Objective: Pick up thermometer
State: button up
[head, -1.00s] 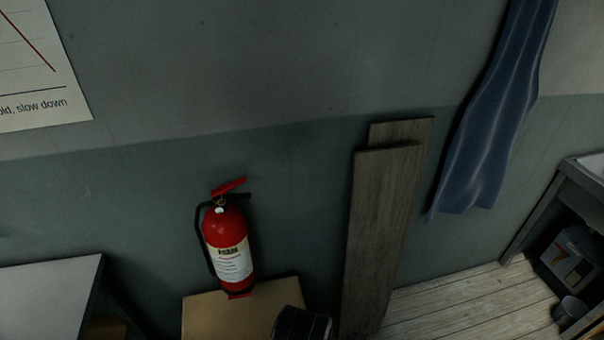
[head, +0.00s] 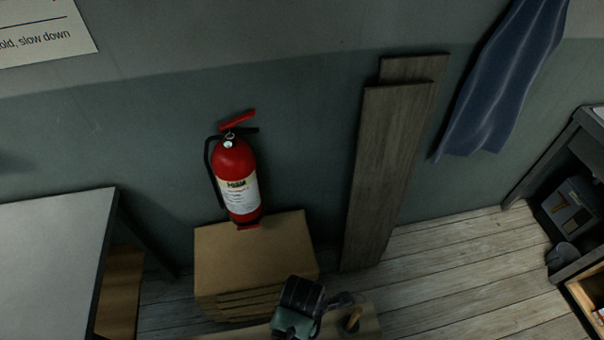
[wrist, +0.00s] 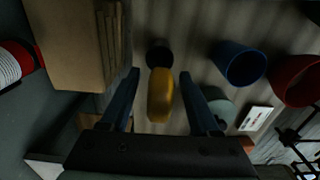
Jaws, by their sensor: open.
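My gripper (wrist: 159,73) is open in the wrist view, its two dark blue fingers spread wide. A yellow, rounded, elongated object (wrist: 160,95) shows between the fingers; I cannot tell whether it is within their reach. A dark round shape (wrist: 159,55) lies at its far end. I cannot make out a thermometer for certain in either view. A small pale flat piece with a dark mark (wrist: 256,118) lies to the right in the wrist view; what it is cannot be told. In the head view, an orange-yellow object (head: 352,318) is at the bottom beside my wrist.
A red fire extinguisher (head: 236,180) stands above a cardboard stack (head: 255,255). Wooden planks (head: 388,165) lean on the wall. A grey table (head: 50,260) is at left. A blue container (wrist: 239,64) and a red one (wrist: 295,80) stand at right in the wrist view.

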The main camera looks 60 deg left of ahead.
jog(key=shift+f, duration=0.35)
jog(key=shift+c, duration=0.3)
grip_shut()
jog(key=shift+r, duration=0.15)
